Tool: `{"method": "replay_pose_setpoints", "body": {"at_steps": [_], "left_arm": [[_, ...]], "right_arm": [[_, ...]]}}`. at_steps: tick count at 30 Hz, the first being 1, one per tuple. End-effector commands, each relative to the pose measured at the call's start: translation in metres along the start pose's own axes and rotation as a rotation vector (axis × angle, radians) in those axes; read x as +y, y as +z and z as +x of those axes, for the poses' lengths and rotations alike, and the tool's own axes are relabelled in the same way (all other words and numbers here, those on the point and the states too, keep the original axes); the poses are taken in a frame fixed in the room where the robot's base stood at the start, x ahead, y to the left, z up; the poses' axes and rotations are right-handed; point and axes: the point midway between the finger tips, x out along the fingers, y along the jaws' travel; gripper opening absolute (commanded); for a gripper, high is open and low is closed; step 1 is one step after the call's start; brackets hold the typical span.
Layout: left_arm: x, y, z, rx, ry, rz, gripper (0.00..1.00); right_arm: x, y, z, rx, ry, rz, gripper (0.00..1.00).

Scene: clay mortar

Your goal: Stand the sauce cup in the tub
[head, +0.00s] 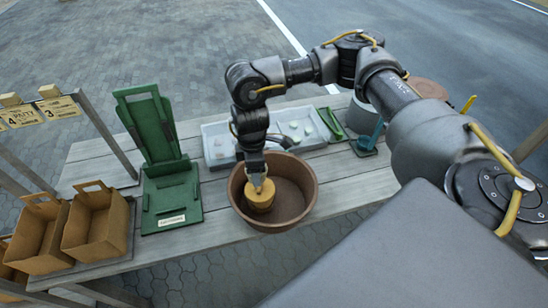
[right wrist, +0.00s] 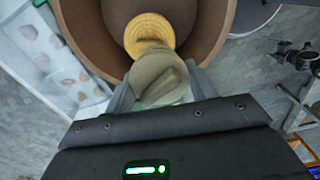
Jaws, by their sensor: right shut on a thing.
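A brown round tub (head: 306,206) stands on the plank table, and its inside wall also shows in the right wrist view (right wrist: 88,28). My right gripper (head: 259,182) reaches down into the tub and is shut on the tan sauce cup (head: 260,200), in the tub's left part. In the right wrist view a grey-beige rounded piece (right wrist: 160,78) sits between the fingers, with a yellow ribbed round part (right wrist: 150,33) beyond it. I cannot tell whether these are one piece, or whether the cup touches the tub's floor. My left gripper is out of view.
A green stand (head: 165,170) is left of the tub. A pale tray (head: 218,144) with small pieces lies behind it, with a green item (head: 331,123) and a blue-green tool (head: 367,142) to the right. Brown cardboard boxes (head: 96,225) stand at the far left.

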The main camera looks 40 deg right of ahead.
Motion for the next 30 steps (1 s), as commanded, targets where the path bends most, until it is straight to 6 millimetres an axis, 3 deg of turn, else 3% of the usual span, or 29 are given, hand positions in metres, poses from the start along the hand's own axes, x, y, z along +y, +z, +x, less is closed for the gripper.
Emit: {"method": "replay_pose_setpoints", "body": {"at_steps": [1,6,12,20,30], "left_arm": [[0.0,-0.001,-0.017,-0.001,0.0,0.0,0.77],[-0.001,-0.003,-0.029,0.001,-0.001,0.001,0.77],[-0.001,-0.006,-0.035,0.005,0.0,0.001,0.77],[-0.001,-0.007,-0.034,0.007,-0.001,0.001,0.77],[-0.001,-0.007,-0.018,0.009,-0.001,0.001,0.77]], "right_arm": [[0.004,0.018,0.011,-0.009,-0.012,-0.003,0.32],[0.015,0.062,0.052,-0.007,-0.007,-0.062,0.32],[0.018,0.093,0.074,-0.004,-0.002,-0.1,0.32],[0.018,0.1,0.083,-0.002,0.0,-0.112,0.32],[0.018,0.1,0.137,-0.003,-0.002,-0.11,0.32]]}}
